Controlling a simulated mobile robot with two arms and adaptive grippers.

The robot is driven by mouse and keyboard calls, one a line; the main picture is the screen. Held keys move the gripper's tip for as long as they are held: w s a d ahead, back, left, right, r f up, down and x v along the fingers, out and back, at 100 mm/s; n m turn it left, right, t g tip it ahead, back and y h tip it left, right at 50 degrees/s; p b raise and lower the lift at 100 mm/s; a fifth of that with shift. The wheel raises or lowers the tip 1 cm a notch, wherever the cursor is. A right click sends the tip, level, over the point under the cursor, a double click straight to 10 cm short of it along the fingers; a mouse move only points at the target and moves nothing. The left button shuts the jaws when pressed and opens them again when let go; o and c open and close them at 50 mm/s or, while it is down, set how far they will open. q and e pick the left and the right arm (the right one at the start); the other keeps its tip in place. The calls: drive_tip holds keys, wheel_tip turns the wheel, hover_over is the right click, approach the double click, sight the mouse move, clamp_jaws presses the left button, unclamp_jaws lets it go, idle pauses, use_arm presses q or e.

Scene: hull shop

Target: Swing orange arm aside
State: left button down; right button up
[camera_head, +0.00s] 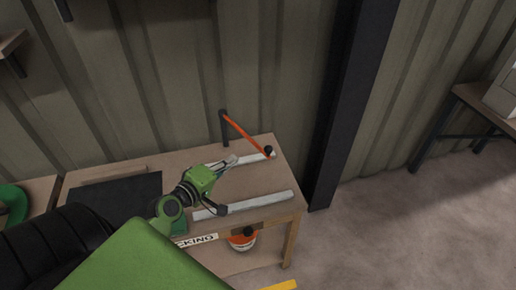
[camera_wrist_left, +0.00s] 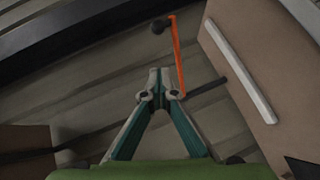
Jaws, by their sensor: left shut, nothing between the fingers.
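The orange arm (camera_head: 246,132) runs from the top of a dark upright post (camera_head: 225,130) at the back of the bench, toward the front right. A black knob (camera_head: 269,150) sits at its free end. My left gripper (camera_head: 233,159) is shut and empty, to the left of the knob and over the bench. In the left wrist view the shut fingertips (camera_wrist_left: 160,75) lie just left of the orange arm (camera_wrist_left: 178,55) in the picture; I cannot tell whether they touch it. The black knob (camera_wrist_left: 158,27) shows beyond the tips. My right gripper is not in view.
The wooden bench (camera_head: 275,183) carries two pale bars, one in front (camera_head: 245,204) and one partly behind my gripper. A dark mat (camera_head: 112,197) lies at left. A dark steel column (camera_head: 350,100) stands right of the bench. An orange-and-white bucket (camera_head: 242,241) sits below.

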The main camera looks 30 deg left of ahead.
use_arm(q)
drive_tip(key=d+p+x, duration=0.2)
drive_tip(key=x, duration=0.9)
drive_tip(key=shift+d+f, duration=0.25)
drive_tip(key=shift+f, duration=0.15)
drive_tip(key=shift+w, duration=0.1)
